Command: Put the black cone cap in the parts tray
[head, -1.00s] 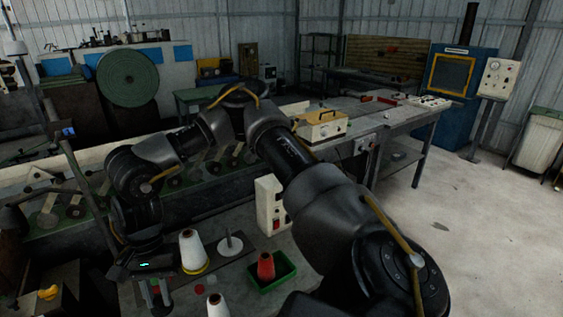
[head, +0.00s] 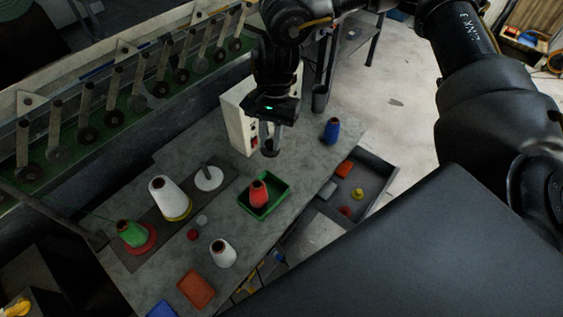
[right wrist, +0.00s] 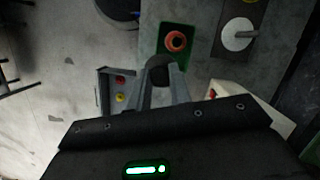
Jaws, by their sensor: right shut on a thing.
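My right gripper (head: 271,148) points down above the bench, behind the green tray in the head view. In the right wrist view its fingers (right wrist: 160,83) are closed around a dark round piece, the black cone cap (right wrist: 160,68). The cap shows only as a small dark shape in the head view. The green tray (head: 284,187) sits on the bench and holds a red cone (head: 259,194). An open grey drawer-like tray (head: 377,168) at the bench's right side holds small red, yellow and grey pieces. I cannot tell which is the parts tray. My left gripper is out of view.
A white control box (head: 238,118) stands close left of the right gripper. A blue cone (head: 332,130) stands to its right. White cones (head: 168,196), a green cone (head: 132,233), a white spindle (head: 209,178) and small red and grey discs occupy the left and front bench.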

